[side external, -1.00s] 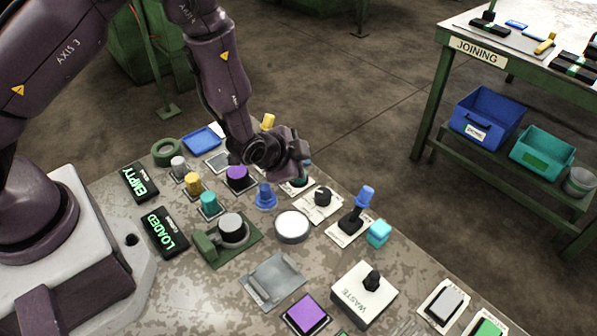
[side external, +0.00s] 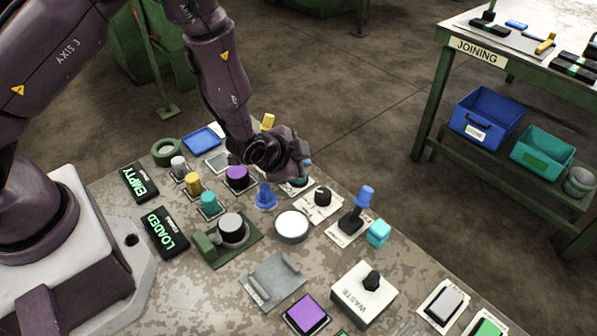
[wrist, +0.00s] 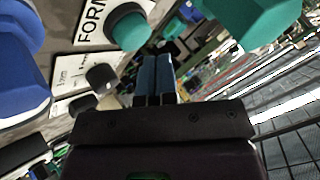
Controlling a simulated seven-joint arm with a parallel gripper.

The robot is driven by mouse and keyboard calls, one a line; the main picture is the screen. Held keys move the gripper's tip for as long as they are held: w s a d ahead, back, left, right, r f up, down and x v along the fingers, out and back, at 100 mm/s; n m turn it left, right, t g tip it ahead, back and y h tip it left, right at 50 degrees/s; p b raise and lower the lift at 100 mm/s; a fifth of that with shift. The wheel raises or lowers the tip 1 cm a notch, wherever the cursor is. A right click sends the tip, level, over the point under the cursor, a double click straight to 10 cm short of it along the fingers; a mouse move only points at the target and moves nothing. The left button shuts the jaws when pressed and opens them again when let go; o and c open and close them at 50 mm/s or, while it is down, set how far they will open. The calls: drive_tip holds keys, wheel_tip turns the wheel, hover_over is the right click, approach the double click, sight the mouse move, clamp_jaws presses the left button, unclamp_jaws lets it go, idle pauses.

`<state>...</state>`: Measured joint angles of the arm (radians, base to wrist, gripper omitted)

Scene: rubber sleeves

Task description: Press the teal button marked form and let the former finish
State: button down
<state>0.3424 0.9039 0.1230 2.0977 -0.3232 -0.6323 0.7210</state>
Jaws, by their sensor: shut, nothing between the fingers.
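The teal button (wrist: 130,28) sits on a white plate marked FORM, at the top of the wrist view. In the side view the teal button (side external: 299,183) is mostly hidden under my gripper (side external: 293,160). In the wrist view my gripper (wrist: 156,62) has its two blue fingers together, with nothing between them. Its tips appear just below and right of the button; whether they touch it I cannot tell. A black display reading LOADED (side external: 165,232) and one reading EMPTY (side external: 141,184) are lit green. A green fixture with a grey cylinder (side external: 232,226) stands beside the LOADED display.
Close around are a black knob plate (side external: 322,198), a blue-topped lever (side external: 361,204), a teal block (side external: 379,233), a blue peg (side external: 265,197) and a purple-topped cylinder (side external: 237,177). A white WASTE box (side external: 360,292) stands nearer the front. The JOINING bench (side external: 480,52) is apart at right.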

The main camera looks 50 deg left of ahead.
idle(0.4)
drive_tip(key=shift+f, duration=0.4)
